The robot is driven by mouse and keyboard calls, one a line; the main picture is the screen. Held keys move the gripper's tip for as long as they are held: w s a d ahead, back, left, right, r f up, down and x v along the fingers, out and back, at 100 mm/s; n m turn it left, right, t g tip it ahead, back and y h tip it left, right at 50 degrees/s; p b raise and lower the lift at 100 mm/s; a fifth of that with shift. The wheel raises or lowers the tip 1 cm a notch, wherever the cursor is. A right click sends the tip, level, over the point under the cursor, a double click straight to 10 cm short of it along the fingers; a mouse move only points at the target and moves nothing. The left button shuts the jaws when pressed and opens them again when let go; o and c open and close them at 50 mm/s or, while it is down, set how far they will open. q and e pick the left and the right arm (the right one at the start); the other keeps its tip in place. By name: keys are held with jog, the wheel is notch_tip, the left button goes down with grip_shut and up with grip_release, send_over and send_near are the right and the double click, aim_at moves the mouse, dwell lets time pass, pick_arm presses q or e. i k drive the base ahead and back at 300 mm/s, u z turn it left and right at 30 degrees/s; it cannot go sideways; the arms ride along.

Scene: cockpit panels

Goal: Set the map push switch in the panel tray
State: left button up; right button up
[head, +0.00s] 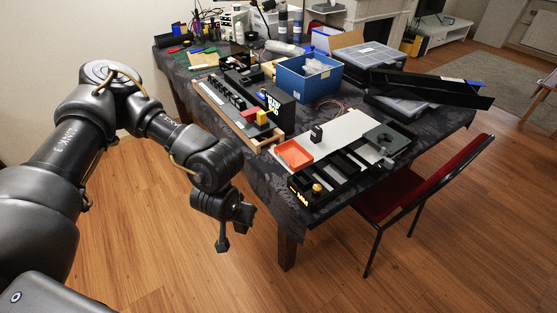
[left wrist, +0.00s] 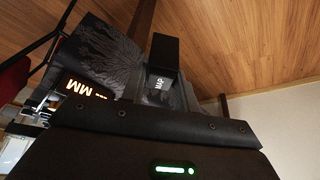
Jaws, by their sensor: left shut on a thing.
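The map push switch (left wrist: 159,84) shows in the left wrist view as a dark block with a pale "MAP" label. My left gripper (head: 234,228) is shut on it. In the head view the gripper is in the air left of the table, over the wooden floor; the switch cannot be made out there. The panel tray (head: 324,190), long and black with several compartments, lies along the table's near edge, right of the gripper and apart from it. It has a lit label at its near end, which also shows in the left wrist view (left wrist: 84,88). My right gripper is not in view.
An orange tray (head: 293,154) and a small black block (head: 317,133) are by the white board (head: 345,135) behind the panel tray. A wood-edged panel (head: 240,115), a blue bin (head: 308,80) and black cases fill the table further back. A red chair (head: 410,190) stands at right.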

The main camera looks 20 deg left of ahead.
aim_at(294, 157)
jog(key=u, duration=2.3)
jog(key=i, duration=3.35)
jog(key=z, duration=5.5)
jog(key=i, duration=0.5)
jog(key=u, duration=0.1)
